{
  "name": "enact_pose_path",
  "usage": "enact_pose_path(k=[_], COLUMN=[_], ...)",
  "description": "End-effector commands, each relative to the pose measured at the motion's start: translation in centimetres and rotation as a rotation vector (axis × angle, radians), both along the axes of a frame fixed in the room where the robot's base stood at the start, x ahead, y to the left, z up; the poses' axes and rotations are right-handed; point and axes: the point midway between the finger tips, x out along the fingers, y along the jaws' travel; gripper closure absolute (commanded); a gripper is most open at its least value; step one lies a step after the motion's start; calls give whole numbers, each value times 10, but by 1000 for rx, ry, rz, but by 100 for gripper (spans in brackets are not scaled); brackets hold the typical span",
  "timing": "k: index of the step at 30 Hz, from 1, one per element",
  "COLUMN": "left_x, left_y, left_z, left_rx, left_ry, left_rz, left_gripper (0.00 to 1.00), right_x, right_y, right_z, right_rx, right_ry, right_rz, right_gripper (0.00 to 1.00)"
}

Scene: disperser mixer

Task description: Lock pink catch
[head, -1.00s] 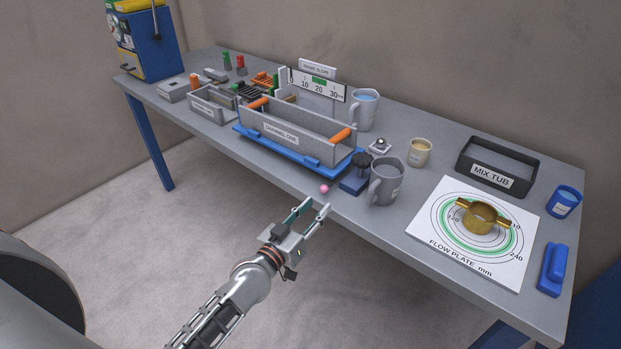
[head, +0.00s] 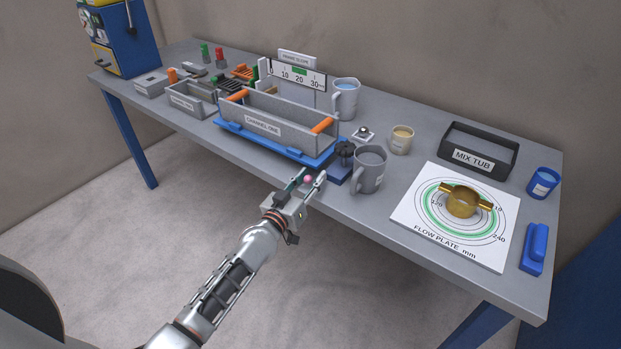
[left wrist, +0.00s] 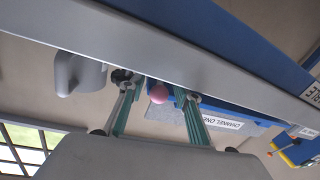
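The pink catch (head: 308,180) is a small pink ball at the front edge of the table, by the right end of the blue base (head: 270,143) under the grey channel (head: 285,118). In the left wrist view the pink catch (left wrist: 158,93) shows between the two fingers. My left gripper (head: 307,178) is open, with its fingertips on either side of the pink ball. The left gripper also shows in the left wrist view (left wrist: 160,96). I cannot tell whether either finger touches the ball. My right gripper is not in view.
A black knob (head: 345,150) and a grey jug (head: 369,169) stand close to the right of the gripper. A flow plate (head: 410,212) with a brass ring (head: 463,203) lies further right. The floor in front of the table is clear.

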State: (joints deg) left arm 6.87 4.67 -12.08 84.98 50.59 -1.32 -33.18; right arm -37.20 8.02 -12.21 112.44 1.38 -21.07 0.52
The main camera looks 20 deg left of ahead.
Motion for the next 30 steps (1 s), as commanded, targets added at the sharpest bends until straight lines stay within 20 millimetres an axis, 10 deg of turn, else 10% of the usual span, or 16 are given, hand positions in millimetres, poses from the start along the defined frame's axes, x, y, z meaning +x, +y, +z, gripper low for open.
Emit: enact_pose_path(k=[3,7,30], left_x=[0,0,1], left_y=[0,0,3], left_z=[0,0,2], left_rx=[0,0,-2], left_ry=[0,0,-3], left_rz=[0,0,-91], left_gripper=[67,100,100], right_x=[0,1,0], right_y=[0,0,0], right_z=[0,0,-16], right_rx=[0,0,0], right_ry=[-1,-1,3], right_rz=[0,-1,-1], right_gripper=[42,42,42])
